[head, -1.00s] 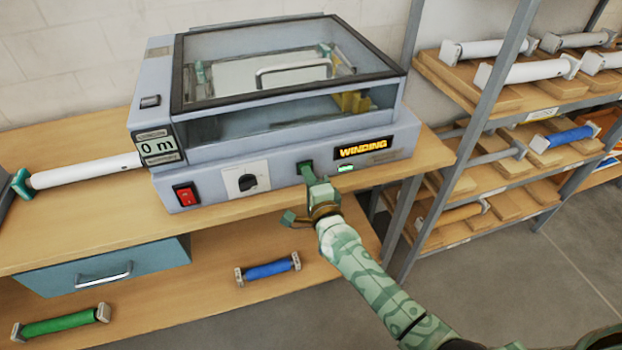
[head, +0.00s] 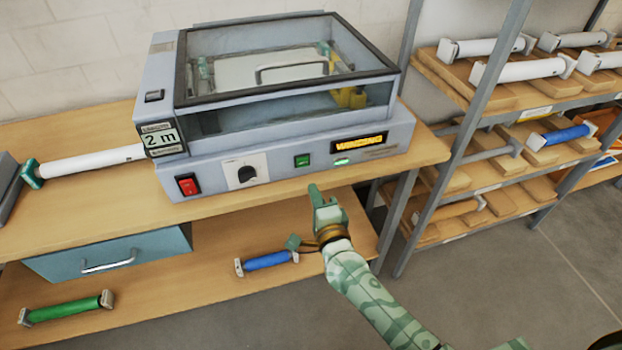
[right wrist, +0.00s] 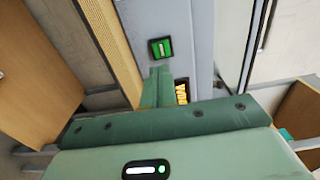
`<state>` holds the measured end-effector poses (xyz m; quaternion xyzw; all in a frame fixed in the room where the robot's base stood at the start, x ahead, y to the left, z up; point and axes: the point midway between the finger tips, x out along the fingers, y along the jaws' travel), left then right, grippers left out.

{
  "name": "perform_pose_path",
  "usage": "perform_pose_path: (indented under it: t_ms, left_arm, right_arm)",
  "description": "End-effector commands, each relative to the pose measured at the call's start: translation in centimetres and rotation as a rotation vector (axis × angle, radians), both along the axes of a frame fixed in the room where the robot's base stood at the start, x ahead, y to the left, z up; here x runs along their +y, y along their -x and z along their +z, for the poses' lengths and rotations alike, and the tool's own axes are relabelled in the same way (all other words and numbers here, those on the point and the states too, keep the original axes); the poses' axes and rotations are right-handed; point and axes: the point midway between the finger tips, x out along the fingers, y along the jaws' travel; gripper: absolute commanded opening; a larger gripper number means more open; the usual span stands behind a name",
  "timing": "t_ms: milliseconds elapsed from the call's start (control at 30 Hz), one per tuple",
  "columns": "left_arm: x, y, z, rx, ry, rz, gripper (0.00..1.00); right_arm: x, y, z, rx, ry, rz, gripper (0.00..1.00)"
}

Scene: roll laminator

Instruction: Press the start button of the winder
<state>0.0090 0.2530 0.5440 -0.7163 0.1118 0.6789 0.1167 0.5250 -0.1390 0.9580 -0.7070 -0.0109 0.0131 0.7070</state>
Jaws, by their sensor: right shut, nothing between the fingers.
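The winder (head: 285,110) is a grey machine with a clear lid, shut, on the wooden bench. Its green start button (head: 302,161) is on the front panel, left of the lit amber "WINDING" display (head: 361,142); a small green light below the display is lit. The counter (head: 159,139) reads 2 m. My right gripper (head: 316,190) is shut and empty, below and in front of the button, apart from it. The right wrist view shows the button (right wrist: 161,48) just beyond the fingertips (right wrist: 157,72). My left gripper is not in view.
A red switch (head: 188,185) and a black knob (head: 246,174) sit left of the button. A white roll (head: 90,160) lies at left on the bench. Blue (head: 267,261) and green (head: 66,307) rolls lie on the lower shelf. A rack (head: 490,95) stands at right.

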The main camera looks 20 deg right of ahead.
Motion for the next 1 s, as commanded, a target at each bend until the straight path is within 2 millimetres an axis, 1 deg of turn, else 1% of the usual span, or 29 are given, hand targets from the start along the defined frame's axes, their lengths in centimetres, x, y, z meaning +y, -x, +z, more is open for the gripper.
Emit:
perform_pose_path:
  t_ms: [33,133,200,300,467,1000]
  left_arm:
    - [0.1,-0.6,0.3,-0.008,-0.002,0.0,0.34]
    - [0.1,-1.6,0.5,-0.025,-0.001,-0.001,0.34]
    - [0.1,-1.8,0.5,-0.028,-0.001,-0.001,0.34]
    - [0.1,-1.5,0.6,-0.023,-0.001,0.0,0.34]
    - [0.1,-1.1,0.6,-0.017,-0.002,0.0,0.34]
    - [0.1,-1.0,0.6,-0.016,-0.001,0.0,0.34]
  right_arm:
    - [-0.1,1.0,0.0,0.002,0.002,0.001,0.0]
    - [-0.1,2.7,0.0,0.003,0.002,0.001,0.0]
    - [-0.2,3.6,-0.1,0.002,0.002,0.0,0.0]
    - [-0.2,4.5,-0.1,0.002,0.002,0.0,0.0]
    - [-0.2,4.9,-0.1,0.002,0.002,0.001,0.0]
    - [-0.2,4.9,-0.1,0.002,0.002,0.0,0.0]
